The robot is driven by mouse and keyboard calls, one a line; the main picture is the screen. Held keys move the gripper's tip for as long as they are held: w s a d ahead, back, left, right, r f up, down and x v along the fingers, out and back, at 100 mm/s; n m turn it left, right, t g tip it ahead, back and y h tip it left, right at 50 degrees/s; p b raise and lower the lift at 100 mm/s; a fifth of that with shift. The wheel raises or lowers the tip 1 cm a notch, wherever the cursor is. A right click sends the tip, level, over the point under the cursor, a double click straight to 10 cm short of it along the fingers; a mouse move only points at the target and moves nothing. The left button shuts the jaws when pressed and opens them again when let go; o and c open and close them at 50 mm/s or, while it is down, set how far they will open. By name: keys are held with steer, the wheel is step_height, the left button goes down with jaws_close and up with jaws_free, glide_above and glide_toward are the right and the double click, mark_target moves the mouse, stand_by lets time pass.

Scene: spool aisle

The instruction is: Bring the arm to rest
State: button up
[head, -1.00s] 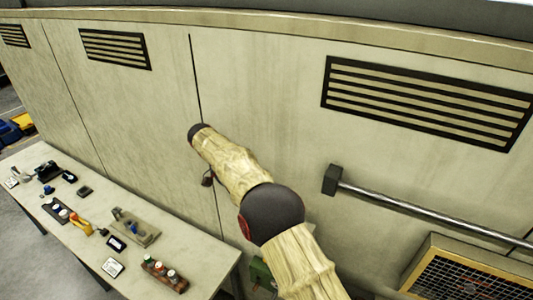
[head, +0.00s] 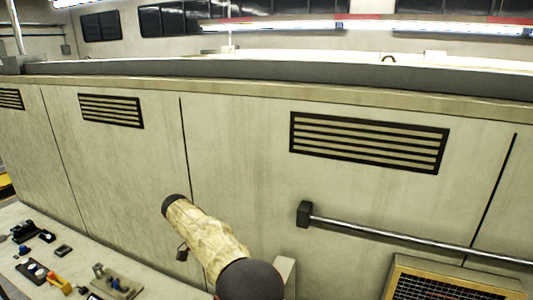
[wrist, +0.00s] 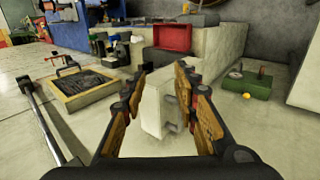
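My arm (head: 205,238) shows in the head view, its tan-covered links reaching up from the bottom in front of the pale panelled wall (head: 230,180). My gripper is not seen in the head view. In the wrist view my gripper (wrist: 160,78) shows its two fingers with tan pads, spread well apart. Nothing is held between them. A pale block-like fixture (wrist: 152,108) on the panel stands behind the gap between the fingers; I cannot tell how far off it is.
A table (head: 75,262) with several small items stands at lower left. A metal rail (head: 390,236) and a framed mesh grille (head: 450,286) are on the wall at right. The wrist view shows a red bin (wrist: 172,36) and a green box (wrist: 246,84). Wall vents (head: 368,142) sit higher up.

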step_height(320, 180, down, 8)
steer(key=s+n+t+y, duration=0.1)
steer(key=s+n+y, duration=0.15)
steer(key=n, duration=0.35)
steer(key=s+d+f+t+y+b, duration=0.2)
steer(key=s+d+t+b, duration=0.2)
steer(key=s+d+b, duration=0.8)
steer(key=s+d+f+m+t+y+b, duration=0.1)
steer(key=s+d+t+y+b, duration=0.2)
steer(key=s+d+b, duration=0.9)
steer(key=s+d, duration=0.4)
steer(key=d, duration=0.1)
steer(key=shift+s+d+f+m+t, duration=0.2)
steer(key=shift+f+m+t, duration=0.1)
steer(key=shift+f+t, duration=0.1)
